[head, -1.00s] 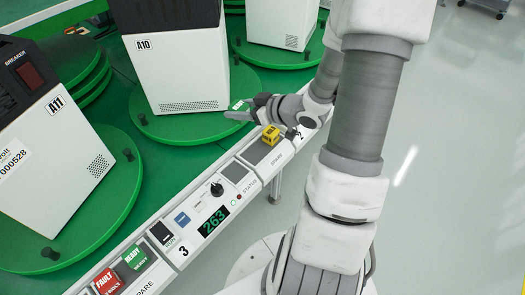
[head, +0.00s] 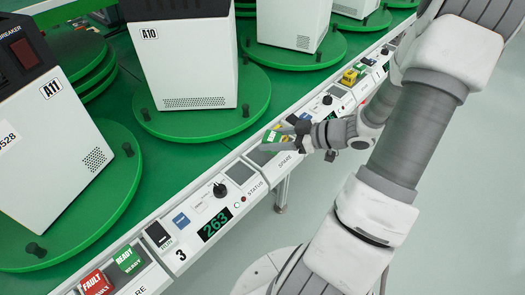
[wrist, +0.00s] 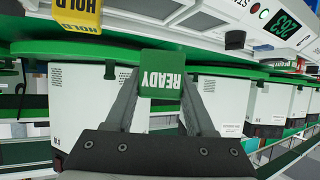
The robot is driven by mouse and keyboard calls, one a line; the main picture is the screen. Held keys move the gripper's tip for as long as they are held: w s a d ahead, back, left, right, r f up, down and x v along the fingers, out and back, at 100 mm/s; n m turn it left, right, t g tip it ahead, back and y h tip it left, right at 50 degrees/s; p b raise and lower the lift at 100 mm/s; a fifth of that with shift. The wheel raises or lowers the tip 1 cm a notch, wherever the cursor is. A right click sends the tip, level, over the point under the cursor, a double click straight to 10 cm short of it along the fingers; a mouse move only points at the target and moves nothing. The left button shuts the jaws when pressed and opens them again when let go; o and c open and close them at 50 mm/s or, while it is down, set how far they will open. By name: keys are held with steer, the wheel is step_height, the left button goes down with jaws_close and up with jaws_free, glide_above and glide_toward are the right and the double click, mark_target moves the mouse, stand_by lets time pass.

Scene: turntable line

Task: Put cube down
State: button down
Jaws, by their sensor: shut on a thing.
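My gripper (head: 283,137) is shut on a green cube (wrist: 160,76) with a white READY label, upside down in the wrist view. In the head view the held cube (head: 271,137) shows at the fingertips, just over the SPARE end of the control rail. A yellow HOLD cube (wrist: 77,16) stands at the upper left of the wrist view, beside the dark pad (wrist: 183,12). In the head view my gripper partly hides that spot. I cannot tell whether the held cube touches the rail.
The control rail carries a 263 display (head: 214,223) and a black knob (head: 220,189). A red FAULT cube (head: 96,282) and another green READY cube (head: 130,260) sit at the lower left. Another yellow cube (head: 349,77) is farther along. White A10 machine (head: 185,60) stands on a green turntable (head: 215,122).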

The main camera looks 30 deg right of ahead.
steer(key=w+f, duration=0.2)
steer(key=w, duration=0.1)
steer(key=w+a+b, duration=0.1)
steer(key=shift+w+f, duration=0.15)
steer(key=shift+f, duration=0.25)
steer(key=shift+f+b, duration=0.9)
steer(key=shift+f, duration=1)
steer(key=shift+f, duration=0.15)
steer(key=c, duration=0.5)
jaws_free()
steer(key=shift+r, duration=0.2)
steer(key=p+v, duration=0.4)
steer(key=v, duration=0.8)
